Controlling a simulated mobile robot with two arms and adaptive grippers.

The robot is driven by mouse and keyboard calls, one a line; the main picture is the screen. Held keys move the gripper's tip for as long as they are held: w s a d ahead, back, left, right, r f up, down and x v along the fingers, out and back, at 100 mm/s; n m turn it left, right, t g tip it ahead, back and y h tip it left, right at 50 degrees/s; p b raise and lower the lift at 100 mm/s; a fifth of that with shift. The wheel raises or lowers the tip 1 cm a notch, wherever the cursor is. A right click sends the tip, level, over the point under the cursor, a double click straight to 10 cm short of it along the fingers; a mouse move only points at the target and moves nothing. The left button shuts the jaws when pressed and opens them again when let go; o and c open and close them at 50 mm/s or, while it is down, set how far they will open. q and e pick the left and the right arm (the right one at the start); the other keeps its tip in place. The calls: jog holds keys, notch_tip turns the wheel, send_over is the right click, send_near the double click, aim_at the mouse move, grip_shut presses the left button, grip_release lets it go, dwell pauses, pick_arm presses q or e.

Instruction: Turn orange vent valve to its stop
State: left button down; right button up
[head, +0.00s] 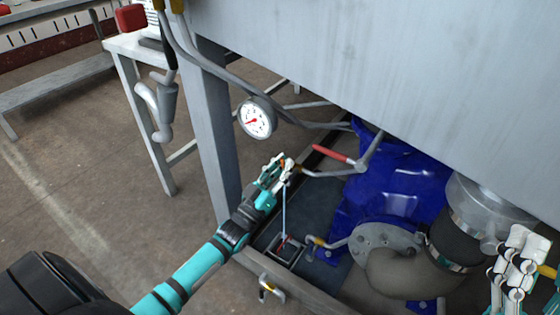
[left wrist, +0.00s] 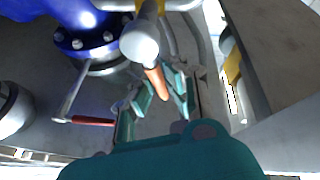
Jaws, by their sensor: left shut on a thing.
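The orange valve handle (left wrist: 157,82) shows in the left wrist view, between the fingers of my left gripper (left wrist: 166,92). It joins a pale round metal piece that is close to the camera. My left gripper also shows in the head view (head: 277,170), shut on the handle beside the end of a bent grey pipe. In the head view the gripper hides most of the handle. How far the valve is turned cannot be told. My right gripper (head: 520,265) is at the right edge of the head view, away from the valve; its jaw state is unclear.
A red-handled lever (head: 331,153) lies right of my left gripper, near the blue pump housing (head: 395,175). A dial gauge (head: 257,118) hangs above left. A large grey tank (head: 400,60) overhangs from above. A grey table leg (head: 215,140) stands close to the left arm.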

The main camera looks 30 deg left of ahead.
pick_arm(q)
jog(key=m+h, duration=0.1)
jog(key=d+m+p, duration=0.1)
jog(key=m, duration=0.1)
jog(key=shift+g+h, duration=0.4)
jog(key=shift+s+d+f+m, duration=0.1)
jog(key=shift+m, duration=0.6)
pick_arm(e)
jog(key=w+f+g+h, duration=0.1)
jog(key=w+f+g, duration=0.3)
jog(key=w+f, duration=0.1)
jog(key=shift+w+a+f+g+h, duration=0.2)
jog(key=shift+w+g+h, duration=0.05)
jog(key=shift+g+h, duration=0.15)
pick_arm(q)
jog(key=c, duration=1.3)
grip_release()
jog(key=shift+c, duration=0.2)
jog(key=v, duration=1.2)
